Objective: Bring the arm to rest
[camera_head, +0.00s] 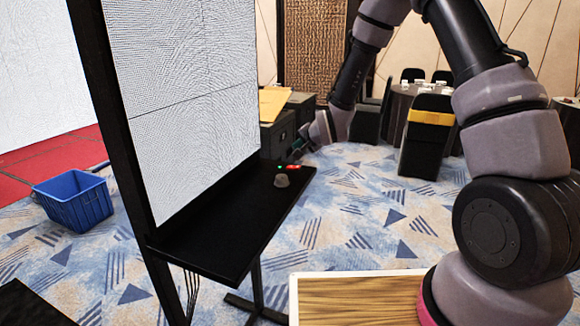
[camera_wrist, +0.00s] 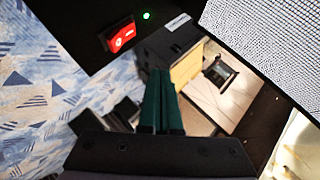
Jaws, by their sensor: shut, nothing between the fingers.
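My arm (camera_head: 515,125) rises at the right of the head view, bends over beyond the top edge and comes down near the middle. My gripper (camera_head: 299,148) is at its end, just above and beyond the far right corner of the black shelf. In the wrist view the two dark green fingers of my gripper (camera_wrist: 161,78) lie together, shut with nothing between them. A red switch (camera_wrist: 118,36) and a small green light (camera_wrist: 147,15) show beyond the fingertips, apart from them. In the head view the red switch (camera_head: 292,167) sits on the shelf close to my gripper.
The black shelf (camera_head: 220,245) juts from the video wall (camera_head: 185,100) and carries a grey knob (camera_head: 281,181). A blue crate (camera_head: 75,203) stands on the carpet at left. A wood-topped surface (camera_head: 350,300) is in front. Chairs and a table (camera_head: 400,105) stand behind.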

